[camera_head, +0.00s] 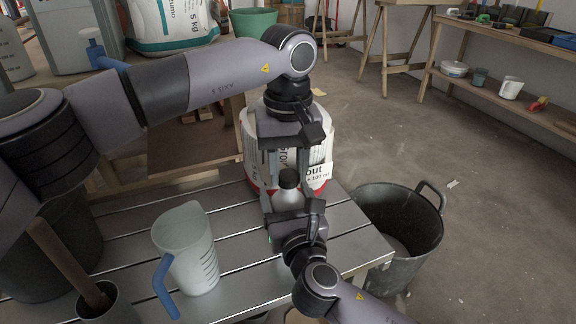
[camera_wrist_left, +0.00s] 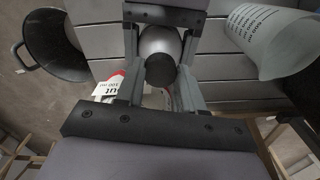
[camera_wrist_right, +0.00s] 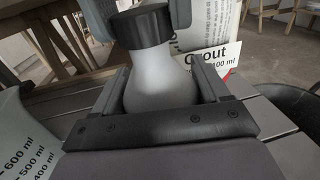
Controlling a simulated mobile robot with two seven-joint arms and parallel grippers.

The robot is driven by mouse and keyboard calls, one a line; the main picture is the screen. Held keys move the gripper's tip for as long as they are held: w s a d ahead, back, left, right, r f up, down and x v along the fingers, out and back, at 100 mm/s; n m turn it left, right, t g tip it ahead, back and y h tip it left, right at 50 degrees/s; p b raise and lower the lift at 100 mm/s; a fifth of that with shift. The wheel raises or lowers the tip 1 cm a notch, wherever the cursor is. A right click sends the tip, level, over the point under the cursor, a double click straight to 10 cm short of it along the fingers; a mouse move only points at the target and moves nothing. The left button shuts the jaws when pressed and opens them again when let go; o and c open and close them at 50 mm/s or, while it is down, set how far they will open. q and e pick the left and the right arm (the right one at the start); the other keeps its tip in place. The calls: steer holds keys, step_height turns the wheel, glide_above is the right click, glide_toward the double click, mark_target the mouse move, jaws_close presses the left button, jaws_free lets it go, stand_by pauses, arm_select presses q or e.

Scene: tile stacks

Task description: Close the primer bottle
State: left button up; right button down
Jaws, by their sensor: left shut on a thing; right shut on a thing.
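The primer bottle is pale grey-white with a dark cap. Its body (camera_wrist_right: 160,88) stands upright between the fingers of my right gripper (camera_head: 290,200), which is shut on it near the table. The dark cap (camera_head: 289,178) sits at the top of the bottle; it also shows in the left wrist view (camera_wrist_left: 160,70) and the right wrist view (camera_wrist_right: 140,27). My left gripper (camera_head: 288,172) points down from above and is shut on the cap, one finger on each side. I cannot tell how tightly the cap is seated.
A translucent measuring jug (camera_head: 190,245) with a blue handle stands on the slatted metal table (camera_head: 240,215), left of the bottle. A white grout container (camera_head: 318,152) is close behind the grippers. A dark bucket (camera_head: 425,235) stands right of the table. A pot (camera_head: 97,300) with a wooden stick is front left.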

arm_select(q)
steer(key=m, duration=1)
steer(key=o, duration=1)
steer(key=shift+r, duration=2.3)
